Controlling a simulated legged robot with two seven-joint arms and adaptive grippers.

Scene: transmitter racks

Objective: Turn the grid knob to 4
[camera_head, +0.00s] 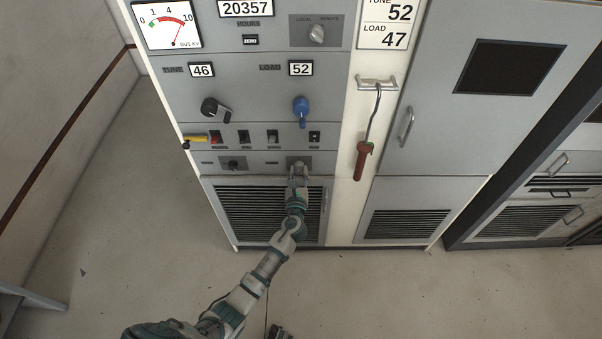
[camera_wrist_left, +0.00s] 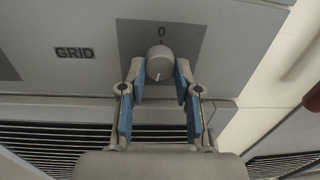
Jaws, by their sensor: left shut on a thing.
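The grid knob (camera_wrist_left: 160,62) is a round, light grey knob on a darker square plate, with a "0" above it and the label GRID (camera_wrist_left: 75,53) to its left. A small dark mark shows low on the knob's face; I cannot read a setting from it. My left gripper (camera_wrist_left: 160,80) has a blue-padded finger on each side of the knob and is shut on it. In the head view my left gripper (camera_head: 297,168) reaches the lower control row, mostly hiding the knob.
Above are a blue knob (camera_head: 301,110), a black knob (camera_head: 214,109) and a row of small switches (camera_head: 244,136). A vented panel (camera_head: 265,207) is below. A red-handled hook (camera_head: 365,150) hangs to the right. A yellow-handled item (camera_head: 195,139) sticks out at left.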

